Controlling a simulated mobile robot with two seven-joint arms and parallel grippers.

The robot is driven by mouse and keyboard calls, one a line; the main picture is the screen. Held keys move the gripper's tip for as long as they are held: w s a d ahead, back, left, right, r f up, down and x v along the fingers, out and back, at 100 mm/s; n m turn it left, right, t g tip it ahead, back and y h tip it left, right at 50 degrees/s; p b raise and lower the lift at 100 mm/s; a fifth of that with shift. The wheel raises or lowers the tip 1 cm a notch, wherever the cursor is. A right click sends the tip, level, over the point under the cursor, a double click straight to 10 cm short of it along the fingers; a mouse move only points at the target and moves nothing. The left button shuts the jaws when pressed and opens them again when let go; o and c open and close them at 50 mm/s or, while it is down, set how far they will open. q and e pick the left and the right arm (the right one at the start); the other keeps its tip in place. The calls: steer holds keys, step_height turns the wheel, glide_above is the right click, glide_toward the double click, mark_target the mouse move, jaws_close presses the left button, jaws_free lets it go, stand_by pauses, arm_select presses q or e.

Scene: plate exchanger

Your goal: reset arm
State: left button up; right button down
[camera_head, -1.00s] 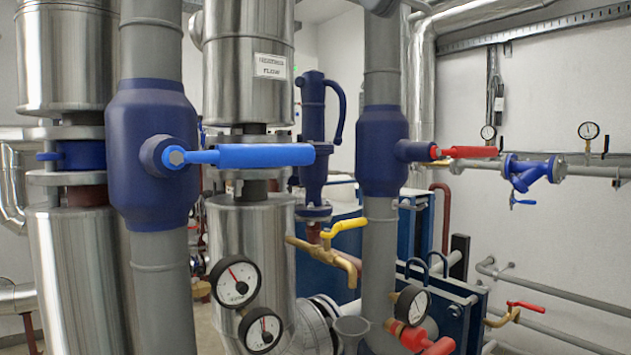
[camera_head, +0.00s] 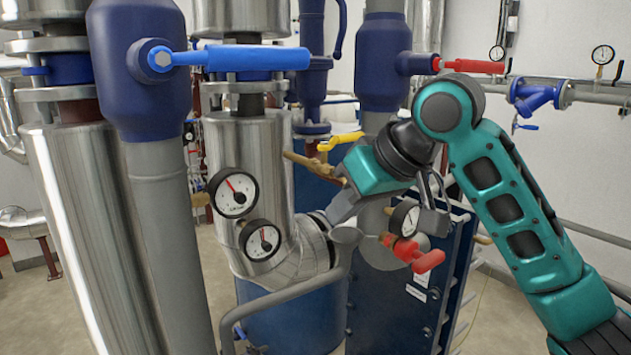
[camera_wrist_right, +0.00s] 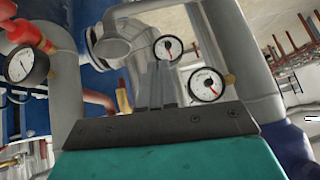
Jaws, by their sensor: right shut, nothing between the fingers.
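My right arm comes in from the right in the head view. Its teal hand points down and left, and my right gripper (camera_head: 342,208) is in front of the pipework near the gauges. In the right wrist view the fingers of my right gripper (camera_wrist_right: 157,86) are together with nothing between them. The two gauges show beyond the fingertips there. My left gripper is not in view.
A blue-handled valve (camera_head: 240,57) is on the left pipe and a red-handled valve (camera_head: 468,66) on the right pipe. Two gauges (camera_head: 233,192) sit left of the hand. A lower red valve handle (camera_head: 420,257) and a yellow handle (camera_head: 340,141) are close to my arm.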

steer(key=s+d+f+m, duration=0.1)
steer(key=s+d+f, duration=0.15)
steer(key=f, duration=0.55)
steer(key=s+d+f+m+h, duration=0.1)
steer(key=s+f, duration=0.2)
steer(key=f, duration=0.4)
steer(key=s+d+f+m, duration=0.1)
steer(key=s+f, duration=0.2)
steer(key=f, duration=0.5)
steer(key=s+d+f+m+g+h, duration=0.1)
steer(key=s+d+f+h, duration=0.1)
steer(key=s+d+f, duration=0.3)
steer(key=s+d+f+m+h, duration=0.1)
steer(key=s+d+f, duration=0.15)
steer(key=s, duration=0.55)
steer(key=s+d+f+g+h, duration=0.1)
steer(key=s+d+f+h, duration=0.1)
steer(key=s+d+f, duration=0.3)
steer(key=w+a+f+t+y, duration=0.2)
steer(key=w+a+f+t, duration=0.1)
steer(key=w+f+t, duration=0.3)
steer(key=shift+f+t, duration=0.7)
steer(key=shift+f, duration=0.2)
steer(key=shift+a, duration=0.1)
